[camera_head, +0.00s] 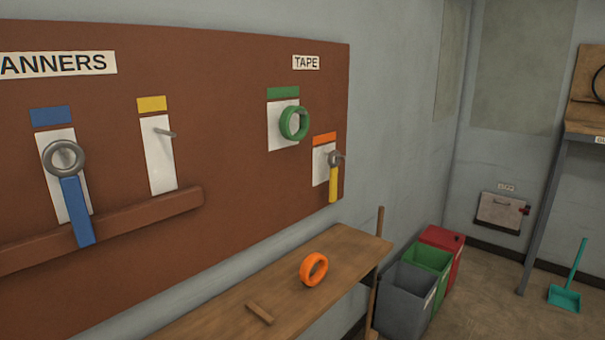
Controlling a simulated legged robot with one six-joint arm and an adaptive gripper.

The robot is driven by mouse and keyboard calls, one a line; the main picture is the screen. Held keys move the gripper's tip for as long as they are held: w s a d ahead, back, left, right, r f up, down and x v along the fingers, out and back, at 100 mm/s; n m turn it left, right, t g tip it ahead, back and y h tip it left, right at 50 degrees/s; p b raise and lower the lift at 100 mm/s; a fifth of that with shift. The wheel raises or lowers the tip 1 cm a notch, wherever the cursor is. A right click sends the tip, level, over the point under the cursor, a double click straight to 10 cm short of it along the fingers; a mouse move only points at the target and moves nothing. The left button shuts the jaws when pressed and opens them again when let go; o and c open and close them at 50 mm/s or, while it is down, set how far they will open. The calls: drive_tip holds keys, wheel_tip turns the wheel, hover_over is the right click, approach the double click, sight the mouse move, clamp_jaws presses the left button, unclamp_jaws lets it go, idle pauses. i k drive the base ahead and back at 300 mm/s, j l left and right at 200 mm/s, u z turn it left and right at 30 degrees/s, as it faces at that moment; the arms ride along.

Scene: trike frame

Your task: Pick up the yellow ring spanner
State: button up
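The yellow ring spanner (333,178) hangs on the brown board at the right, under the TAPE label. Its grey ring head is at the top and its yellow handle points down. It hangs in front of the white card (320,165) below the orange tag. A blue ring spanner (74,195) hangs at the left under the blue tag. The peg under the yellow tag (152,104) is bare. My gripper is not in view.
A green tape roll (293,124) hangs above and left of the yellow spanner. An orange tape roll (314,269) and a small wooden piece (260,313) rest on the wooden bench (225,297) below. Grey (404,298), green and red bins stand right of the bench.

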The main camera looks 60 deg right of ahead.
sight(334, 170)
drive_tip(key=z, duration=2.3)
